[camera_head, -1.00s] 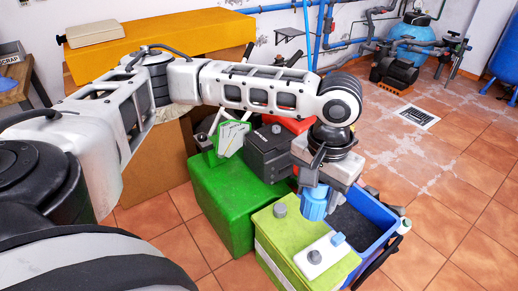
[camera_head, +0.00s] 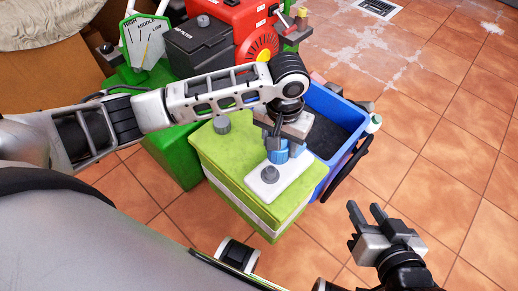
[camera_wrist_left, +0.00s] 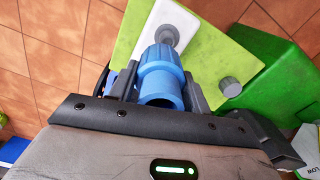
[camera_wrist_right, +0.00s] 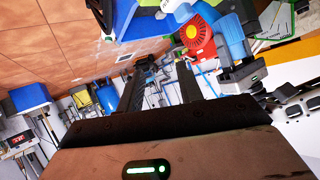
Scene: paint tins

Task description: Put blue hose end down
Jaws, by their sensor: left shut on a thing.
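The blue hose end (camera_head: 278,152) is a ribbed blue cylinder. My left gripper (camera_head: 281,142) is shut on it, over the white plate (camera_head: 292,181) on the yellow-green box (camera_head: 230,163). In the left wrist view the hose end (camera_wrist_left: 162,76) sits between the two fingers of the gripper (camera_wrist_left: 161,90), its open end facing the camera. A grey knob (camera_head: 269,174) stands on the plate just in front of it. I cannot tell whether the hose end touches the plate. My right gripper (camera_head: 366,211) is open and empty, over the floor at the right.
A blue bin (camera_head: 338,105) with dark contents adjoins the box on the right. A green machine base (camera_head: 175,160), a black air filter housing (camera_head: 205,42) and a red engine (camera_head: 232,15) stand behind. The tiled floor (camera_head: 440,130) at the right is clear.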

